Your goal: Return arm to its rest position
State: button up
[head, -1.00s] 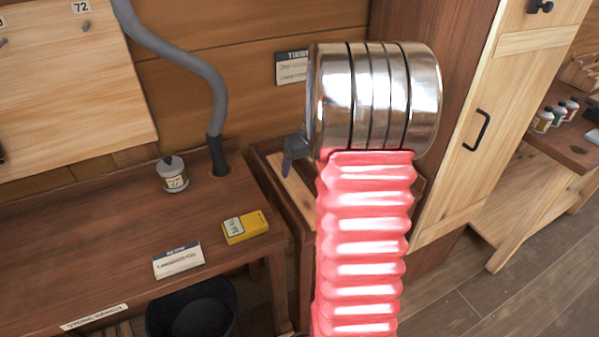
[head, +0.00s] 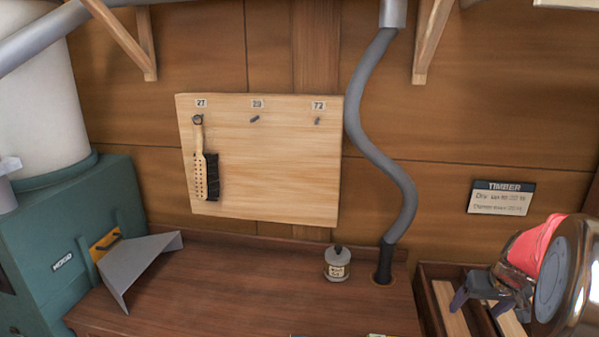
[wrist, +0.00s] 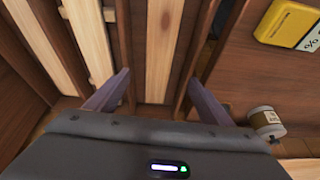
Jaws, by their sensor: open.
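My gripper (head: 480,306) is at the lower right of the head view, at the end of my red and chrome arm. Its two fingers are apart with nothing between them. It hangs over the timber rack (head: 432,312), which has pale boards in dark slots. In the wrist view my gripper (wrist: 157,90) shows both purple-grey fingers spread above a pale board (wrist: 163,45). I cannot tell how far above the boards the fingertips are.
A small labelled jar (head: 338,263) stands on the bench (head: 250,290) beside a grey hose (head: 400,200). A brush (head: 206,165) hangs on the pegboard (head: 270,170). A green machine (head: 70,240) stands left. A yellow box (wrist: 289,22) shows in the wrist view.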

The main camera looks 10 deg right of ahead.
jog(key=s+a+r+n, duration=0.1)
jog(key=s+a+r, duration=0.3)
jog(key=a, duration=0.8)
jog(key=s+a+r+n+t, duration=0.1)
jog(key=s+a+r, duration=0.3)
jog(key=s+a, duration=0.4)
jog(key=s+a+r+n+y, duration=0.1)
jog(key=s+a+r, duration=0.3)
jog(key=a, duration=1.1)
jog(key=s, duration=0.2)
jog(key=shift+s+a+n, duration=0.3)
jog(key=shift+n, duration=0.1)
